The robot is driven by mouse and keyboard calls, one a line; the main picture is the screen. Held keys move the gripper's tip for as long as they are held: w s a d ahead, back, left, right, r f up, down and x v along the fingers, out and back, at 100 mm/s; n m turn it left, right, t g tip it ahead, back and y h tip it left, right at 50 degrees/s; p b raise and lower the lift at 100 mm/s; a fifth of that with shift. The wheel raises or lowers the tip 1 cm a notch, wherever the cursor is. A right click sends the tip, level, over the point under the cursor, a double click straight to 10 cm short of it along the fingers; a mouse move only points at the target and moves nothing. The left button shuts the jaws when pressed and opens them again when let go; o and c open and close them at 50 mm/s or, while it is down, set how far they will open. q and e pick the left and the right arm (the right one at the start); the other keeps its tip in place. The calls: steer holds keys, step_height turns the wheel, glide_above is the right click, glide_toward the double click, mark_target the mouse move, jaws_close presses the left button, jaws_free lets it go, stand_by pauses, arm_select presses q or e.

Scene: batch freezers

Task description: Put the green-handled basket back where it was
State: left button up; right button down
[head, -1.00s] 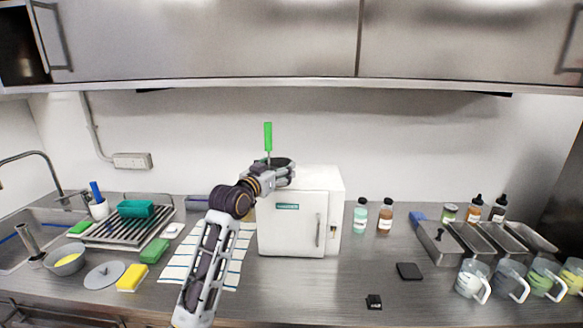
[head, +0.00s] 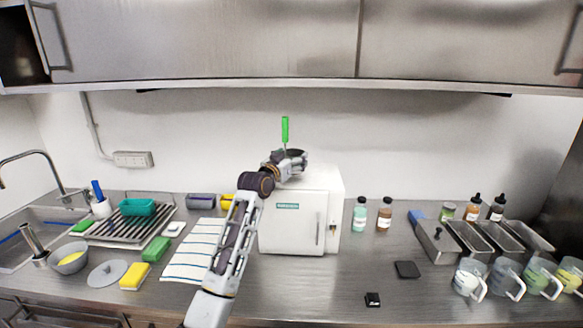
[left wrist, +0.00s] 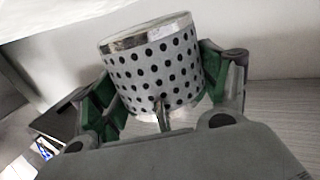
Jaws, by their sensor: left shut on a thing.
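The green-handled basket shows in the head view by its upright green handle (head: 285,129), with its dark rim beside my left gripper (head: 291,165). In the left wrist view the basket (left wrist: 152,72) is a perforated metal cylinder with a shiny rim, between the green-padded fingers of my left gripper (left wrist: 155,84). The gripper is shut on it. In the head view the gripper and basket appear above the top of a white box-shaped freezer (head: 292,232), and its door is closed. The arm hides part of the freezer's left top. I cannot tell the gap beneath the basket. My right gripper is not in view.
A striped cloth (head: 192,255) lies left of the freezer, partly behind my arm. Two bottles (head: 384,214) stand to its right. A black pad (head: 407,270) lies at front right. Metal trays (head: 437,243) and several jugs (head: 470,281) fill the right side. Overhead cabinets (head: 205,45) hang above.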

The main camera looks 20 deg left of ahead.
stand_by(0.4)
arm_select(q)
steer(key=shift+f, duration=0.6)
step_height(320, 180, down, 2)
steer(key=shift+p, duration=0.4)
steer(key=shift+f, duration=0.15)
steer(key=shift+f, duration=0.1)
steer(key=o, duration=1.1)
steer(key=shift+c, duration=0.2)
